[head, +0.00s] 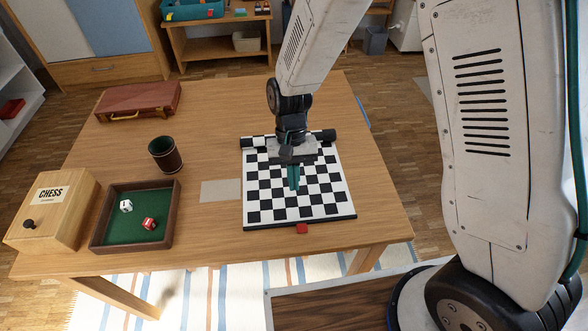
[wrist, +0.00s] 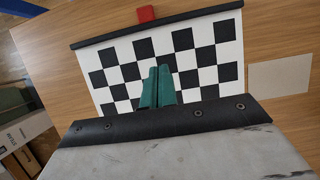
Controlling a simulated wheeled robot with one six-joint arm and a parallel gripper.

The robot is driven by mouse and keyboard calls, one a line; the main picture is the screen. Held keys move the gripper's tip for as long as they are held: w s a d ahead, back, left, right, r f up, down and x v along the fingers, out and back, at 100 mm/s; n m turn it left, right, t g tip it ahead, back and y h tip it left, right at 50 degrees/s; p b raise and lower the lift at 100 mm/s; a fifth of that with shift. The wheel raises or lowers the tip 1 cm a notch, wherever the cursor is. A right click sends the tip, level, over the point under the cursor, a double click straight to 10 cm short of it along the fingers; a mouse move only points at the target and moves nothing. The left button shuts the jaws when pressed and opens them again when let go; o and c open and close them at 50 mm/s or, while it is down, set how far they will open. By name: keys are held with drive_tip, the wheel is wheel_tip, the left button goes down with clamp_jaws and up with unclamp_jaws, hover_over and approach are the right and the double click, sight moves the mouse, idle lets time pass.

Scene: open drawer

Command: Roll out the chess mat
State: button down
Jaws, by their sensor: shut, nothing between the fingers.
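The chess mat (head: 264,212) lies flat on the wooden table, with its black and white squares showing. A dark roll (head: 328,135) lies along its far edge, partly hidden behind my gripper. A black bar with a red tab (head: 302,229) runs along the near edge; the tab also shows at the top of the wrist view (wrist: 146,13). My gripper (head: 294,186) points down over the middle of the mat, its green fingers together and empty. The fingers also show in the wrist view (wrist: 158,88). I cannot tell whether the fingertips touch the mat.
A blank card (head: 221,191) lies left of the mat. Further left are a green-lined dice tray (head: 177,210), a dice cup (head: 165,154), a wooden CHESS box (head: 66,205) and a brown case (head: 138,100). The table (head: 215,120) is clear behind the cup.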

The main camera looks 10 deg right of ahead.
sight(298, 222)
drive_tip(key=x, duration=0.4)
drive_tip(key=s, duration=0.3)
drive_tip(key=shift+s+f, duration=0.15)
drive_tip(key=shift+f, duration=0.15)
drive_tip(key=shift+s, duration=0.5)
